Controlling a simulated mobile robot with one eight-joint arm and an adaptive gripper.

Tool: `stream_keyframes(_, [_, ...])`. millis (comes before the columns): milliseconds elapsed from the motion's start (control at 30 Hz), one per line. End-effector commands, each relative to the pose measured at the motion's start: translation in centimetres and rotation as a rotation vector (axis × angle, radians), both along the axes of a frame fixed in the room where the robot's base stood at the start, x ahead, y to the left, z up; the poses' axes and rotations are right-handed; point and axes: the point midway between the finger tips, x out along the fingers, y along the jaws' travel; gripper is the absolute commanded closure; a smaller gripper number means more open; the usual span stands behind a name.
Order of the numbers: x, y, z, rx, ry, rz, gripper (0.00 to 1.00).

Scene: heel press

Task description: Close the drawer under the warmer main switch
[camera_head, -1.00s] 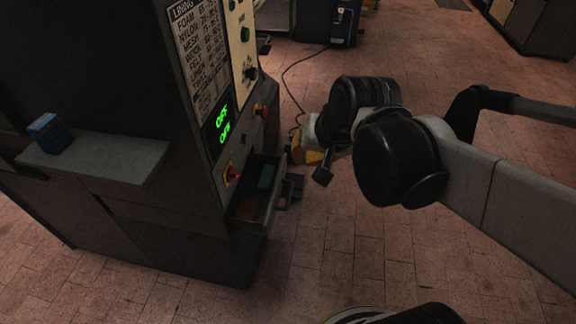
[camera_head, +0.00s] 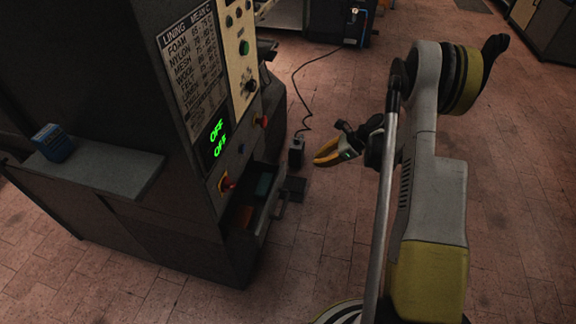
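The drawer (camera_head: 268,213) stands open low on the side of the dark machine, below the red and yellow main switch (camera_head: 226,184). A dark handle (camera_head: 291,189) sticks out at its front. Inside lie a teal item (camera_head: 264,186) and a reddish-brown item (camera_head: 243,216). My gripper (camera_head: 333,148), black and yellow-orange, is at the end of my arm, right of and beyond the drawer, apart from it.
The machine panel (camera_head: 217,138) shows green OFF twice, with buttons and a knob above. A small dark box (camera_head: 296,151) stands on the floor at a cable's end (camera_head: 300,97). A grey shelf (camera_head: 100,170) bears a blue box (camera_head: 53,142). Floor right of the drawer is clear.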

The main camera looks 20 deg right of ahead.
Motion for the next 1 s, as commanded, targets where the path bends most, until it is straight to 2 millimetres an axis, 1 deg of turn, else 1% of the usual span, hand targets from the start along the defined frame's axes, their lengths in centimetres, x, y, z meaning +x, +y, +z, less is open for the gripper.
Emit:
stream_keyframes(33, [-0.1, -0.4, -0.9, 0.024, 0.012, -0.023, 1.0])
stream_keyframes(100, [-0.3, -0.6, -1.7, 0.049, 0.026, -0.042, 1.0])
stream_keyframes(267, [0.0, -0.2, -2.9, 0.064, 0.035, -0.054, 1.0])
stream_keyframes(367, [0.5, 0.7, -4.0, 0.063, 0.034, -0.052, 1.0])
stream_keyframes(600, [2.7, 3.6, -7.8, 0.061, 0.034, -0.05, 1.0])
stream_keyframes(733, [3.8, 5.1, -9.6, 0.061, 0.034, -0.05, 1.0])
stream_keyframes(767, [4.0, 5.5, -9.8, 0.062, 0.032, -0.049, 1.0])
stream_keyframes(900, [5.3, 7.2, -9.5, 0.061, 0.034, -0.05, 1.0])
stream_keyframes(1000, [5.8, 7.9, -9.4, 0.061, 0.033, -0.052, 1.0])
